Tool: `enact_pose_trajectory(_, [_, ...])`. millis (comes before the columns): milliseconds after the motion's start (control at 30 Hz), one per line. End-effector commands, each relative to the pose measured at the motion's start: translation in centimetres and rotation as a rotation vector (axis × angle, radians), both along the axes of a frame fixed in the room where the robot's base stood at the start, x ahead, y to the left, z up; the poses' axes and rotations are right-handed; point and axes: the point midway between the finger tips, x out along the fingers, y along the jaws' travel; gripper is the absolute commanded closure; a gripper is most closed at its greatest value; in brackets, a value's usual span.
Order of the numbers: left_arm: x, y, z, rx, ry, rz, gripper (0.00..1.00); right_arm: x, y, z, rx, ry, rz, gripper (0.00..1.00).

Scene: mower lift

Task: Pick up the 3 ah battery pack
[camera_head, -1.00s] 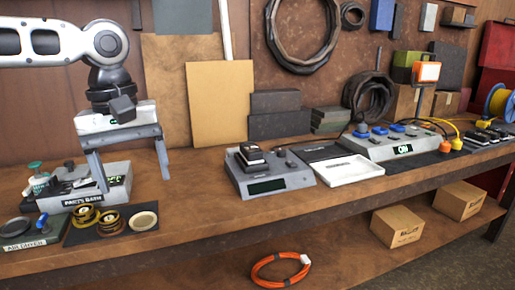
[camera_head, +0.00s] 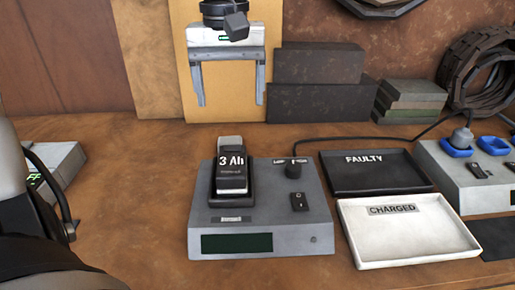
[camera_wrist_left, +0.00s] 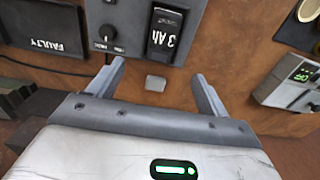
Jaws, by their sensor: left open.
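The 3 Ah battery pack (camera_head: 231,176) is black with a grey end and white lettering. It sits in the slot of a grey charger unit (camera_head: 262,226) on the bench. It also shows at the top of the left wrist view (camera_wrist_left: 164,31). My left gripper (camera_head: 229,103) is open and empty, fingers pointing down. In the head view it appears above and behind the pack. In the left wrist view its two fingertips (camera_wrist_left: 159,71) are spread, with the pack beyond them and apart from them. My right gripper is not in view.
A black FAULTY tray (camera_head: 374,185) and a white CHARGED tray (camera_head: 405,240) lie right of the charger. Dark blocks (camera_head: 318,105) stand behind it. A cable runs from behind the charger to the right. Bare bench lies left of the charger.

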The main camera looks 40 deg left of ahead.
Motion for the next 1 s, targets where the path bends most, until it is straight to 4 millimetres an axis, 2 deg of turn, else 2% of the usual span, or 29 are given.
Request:
enact_pose_trajectory(200, [-0.1,0.0,-4.8,-0.002,0.007,0.000,0.22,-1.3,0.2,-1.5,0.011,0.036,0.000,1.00])
enact_pose_trajectory(400, [-0.1,0.0,-8.5,-0.001,0.006,0.000,0.22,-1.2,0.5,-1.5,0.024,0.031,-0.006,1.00])
enact_pose_trajectory(667, [-0.1,0.0,-10.4,0.000,0.004,0.001,0.22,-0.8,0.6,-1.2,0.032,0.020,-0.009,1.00])
enact_pose_trajectory(900, [-0.1,0.0,-14.0,-0.001,0.007,0.000,0.22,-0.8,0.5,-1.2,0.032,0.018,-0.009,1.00])
enact_pose_trajectory(1000, [-0.1,0.0,-14.9,0.000,0.004,0.000,0.22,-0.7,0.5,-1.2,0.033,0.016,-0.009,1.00])
